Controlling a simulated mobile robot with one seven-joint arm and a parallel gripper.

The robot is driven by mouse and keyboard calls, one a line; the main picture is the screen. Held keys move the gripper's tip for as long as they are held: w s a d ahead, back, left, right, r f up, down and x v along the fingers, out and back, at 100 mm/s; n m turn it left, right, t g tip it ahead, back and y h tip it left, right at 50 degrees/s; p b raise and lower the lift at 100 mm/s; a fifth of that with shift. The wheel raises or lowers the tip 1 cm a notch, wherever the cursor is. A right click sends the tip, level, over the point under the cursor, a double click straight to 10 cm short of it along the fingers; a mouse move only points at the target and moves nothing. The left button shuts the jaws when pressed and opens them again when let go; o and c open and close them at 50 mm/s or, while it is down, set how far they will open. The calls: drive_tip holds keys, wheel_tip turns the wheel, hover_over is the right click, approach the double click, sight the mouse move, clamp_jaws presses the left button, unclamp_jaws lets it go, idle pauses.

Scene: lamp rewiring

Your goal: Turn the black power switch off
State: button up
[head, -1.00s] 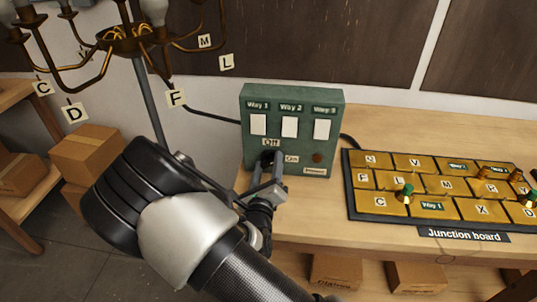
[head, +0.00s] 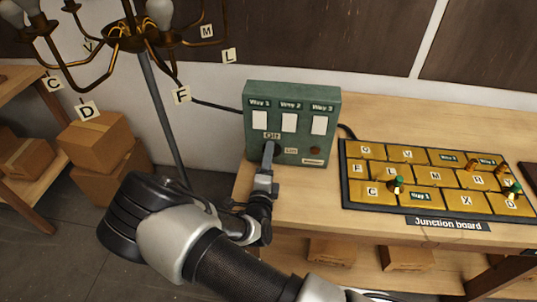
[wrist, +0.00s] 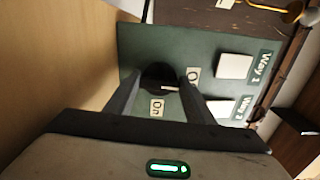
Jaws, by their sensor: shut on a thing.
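The black power switch (wrist: 158,76) is a round dark knob low on the green control box (wrist: 140,50). My gripper (head: 269,147) reaches the box front from below in the head view, hiding most of the switch. In the wrist view its two fingers (wrist: 160,86) are closed around the knob, one on each side. The On label (wrist: 157,108) is clear of the fingers. The Off label (head: 272,135) sits just above my fingertips in the head view. The exact switch setting is hard to tell.
White Way switches (head: 289,122) line the box above, and a small brown-red round part (head: 315,150) sits at right. The junction board (head: 440,185) lies right on the wooden bench (head: 300,205). A brass chandelier (head: 125,38) with letter tags stands at left.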

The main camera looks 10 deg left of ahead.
drive_tip(key=shift+n, duration=0.4)
drive_tip(key=o, duration=1.1)
drive_tip(key=shift+c, duration=0.2)
drive_tip(key=shift+s, duration=0.1)
drive_tip(key=s+d, duration=0.1)
drive_tip(key=s, duration=1.6)
drive_tip(key=shift+s+b, duration=0.15)
drive_tip(key=shift+b, duration=0.25)
drive_tip(key=shift+d, duration=0.1)
